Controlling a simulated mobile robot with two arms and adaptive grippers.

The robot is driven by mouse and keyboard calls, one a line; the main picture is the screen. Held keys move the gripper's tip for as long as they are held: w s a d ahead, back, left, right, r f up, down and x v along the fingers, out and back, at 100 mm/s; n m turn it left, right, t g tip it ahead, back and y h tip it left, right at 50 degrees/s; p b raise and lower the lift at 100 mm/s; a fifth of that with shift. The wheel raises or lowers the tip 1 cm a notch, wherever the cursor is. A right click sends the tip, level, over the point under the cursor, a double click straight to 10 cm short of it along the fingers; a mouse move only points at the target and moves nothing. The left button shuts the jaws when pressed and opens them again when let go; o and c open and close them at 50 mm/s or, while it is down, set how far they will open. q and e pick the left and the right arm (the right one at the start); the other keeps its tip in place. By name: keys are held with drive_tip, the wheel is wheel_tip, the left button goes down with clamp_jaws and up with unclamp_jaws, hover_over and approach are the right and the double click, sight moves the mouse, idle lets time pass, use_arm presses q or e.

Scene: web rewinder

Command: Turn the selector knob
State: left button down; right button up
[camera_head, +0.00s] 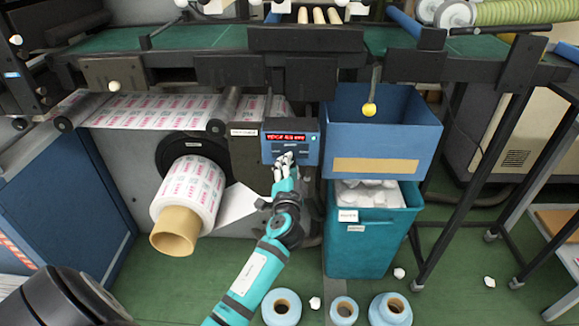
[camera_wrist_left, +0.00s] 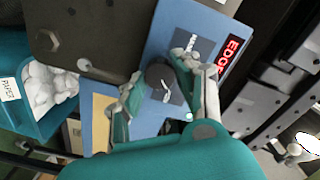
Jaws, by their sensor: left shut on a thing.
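The selector knob (camera_wrist_left: 160,76) is a dark round knob with a pale mark on the face of a blue control box (camera_wrist_left: 178,35). In the head view the control box (camera_head: 269,151) has a red lit display (camera_head: 286,137) and hangs below the machine table. My left gripper (camera_head: 285,158) reaches up to the lower front of the box and hides the knob there. In the left wrist view my left gripper (camera_wrist_left: 160,90) has one finger on each side of the knob and is shut on it. My right gripper is not in view.
A printed web roll (camera_head: 193,187) on a cardboard core sticks out left of my arm. A blue box (camera_head: 382,140) and a teal bin (camera_head: 360,243) with white scraps stand at the right. Blue rolls (camera_head: 282,309) and white scraps lie on the green floor.

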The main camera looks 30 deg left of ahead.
use_arm(q)
drive_tip(key=shift+r+m, duration=0.1)
drive_tip(key=shift+m, duration=0.2)
drive_tip(key=c, duration=0.9)
unclamp_jaws()
drive_tip(key=shift+c, duration=0.2)
drive_tip(key=shift+s+d, duration=0.1)
drive_tip(key=v, duration=1.1)
drive_tip(key=shift+s, duration=0.35)
drive_tip(key=shift+d, duration=0.1)
